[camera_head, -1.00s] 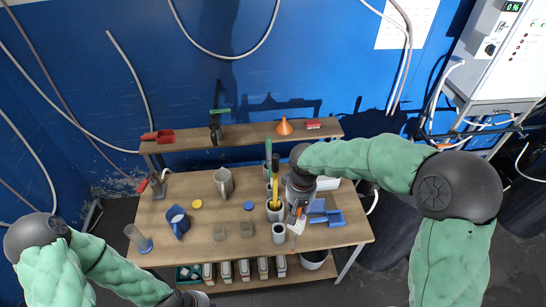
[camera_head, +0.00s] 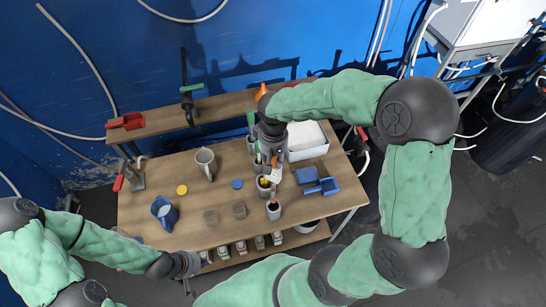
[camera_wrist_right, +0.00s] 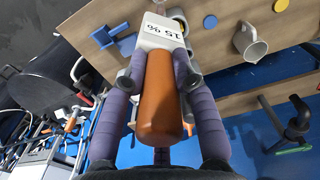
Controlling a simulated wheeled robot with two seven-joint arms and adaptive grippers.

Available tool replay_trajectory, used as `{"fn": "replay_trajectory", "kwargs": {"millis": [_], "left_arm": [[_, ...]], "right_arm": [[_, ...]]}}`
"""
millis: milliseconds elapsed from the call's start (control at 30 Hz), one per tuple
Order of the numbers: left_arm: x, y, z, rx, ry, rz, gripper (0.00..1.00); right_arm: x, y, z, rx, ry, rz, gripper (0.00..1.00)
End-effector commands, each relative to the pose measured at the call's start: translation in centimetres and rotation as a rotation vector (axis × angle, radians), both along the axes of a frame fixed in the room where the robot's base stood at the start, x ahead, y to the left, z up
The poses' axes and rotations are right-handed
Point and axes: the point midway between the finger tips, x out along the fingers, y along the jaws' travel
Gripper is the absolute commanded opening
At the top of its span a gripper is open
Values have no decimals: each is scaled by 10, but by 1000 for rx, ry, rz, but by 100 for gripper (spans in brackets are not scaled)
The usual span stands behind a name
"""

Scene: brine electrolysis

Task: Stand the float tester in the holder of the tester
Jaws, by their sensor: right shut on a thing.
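My right gripper (camera_wrist_right: 160,90) is shut on an orange cylinder with a pale block end marked "15 %", which I take to be the float tester (camera_wrist_right: 157,100). In the head view my right gripper (camera_head: 272,150) is above the back of the cup group, and the tester's pale end (camera_head: 279,169) shows under it. Grey cups stand below: one with a yellow item (camera_head: 263,188), one in front (camera_head: 273,211). I cannot tell which one is the tester's holder. My left gripper (camera_head: 188,275) is at the table's front edge, its fingers too small to judge.
A raised shelf (camera_head: 220,112) runs along the back.

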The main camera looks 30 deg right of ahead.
Motion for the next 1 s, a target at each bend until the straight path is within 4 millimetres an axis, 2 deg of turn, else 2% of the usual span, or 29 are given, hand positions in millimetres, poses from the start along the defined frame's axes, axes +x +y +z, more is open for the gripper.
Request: {"fn": "replay_trajectory", "kwargs": {"millis": [1000], "left_arm": [[0, 0, -39, 0, 0, 0, 0]], "right_arm": [[0, 0, -54, 0, -1, 0, 0]]}}
